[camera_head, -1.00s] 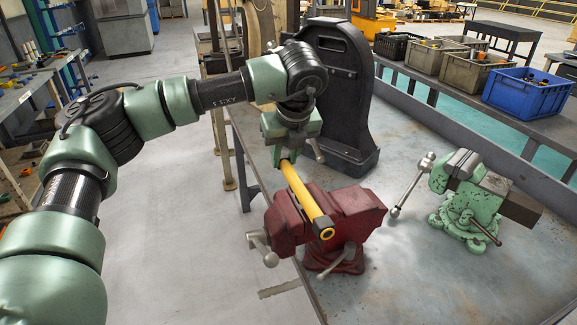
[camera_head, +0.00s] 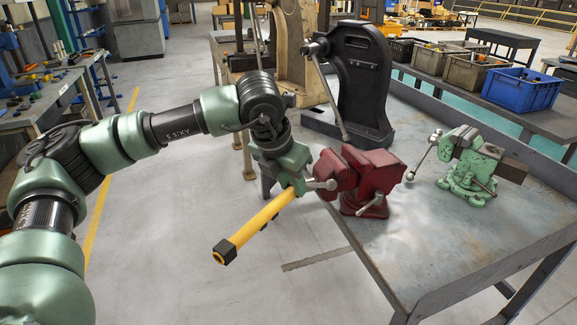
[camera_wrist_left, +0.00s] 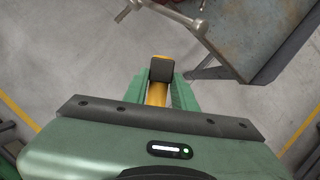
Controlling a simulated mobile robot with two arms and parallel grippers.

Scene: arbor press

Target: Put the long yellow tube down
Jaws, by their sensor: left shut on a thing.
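The long yellow tube (camera_head: 262,218) has a black square end cap with a yellow centre. It points down and to the left in the head view, over the floor in front of the bench. My left gripper (camera_head: 292,182) is shut on its upper end, beside the red vise. In the left wrist view the tube (camera_wrist_left: 157,94) shows between the green fingers of my left gripper (camera_wrist_left: 160,92), with its dark cap towards the top. Its far end is partly hidden by the gripper. My right gripper is not in view.
The red vise (camera_head: 363,175) stands on the grey bench (camera_head: 420,240) close to my left gripper. A green vise (camera_head: 470,165) is to the right, and the black arbor press (camera_head: 362,80) stands behind. The bench's front right surface is clear. Bins (camera_head: 522,88) line the back.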

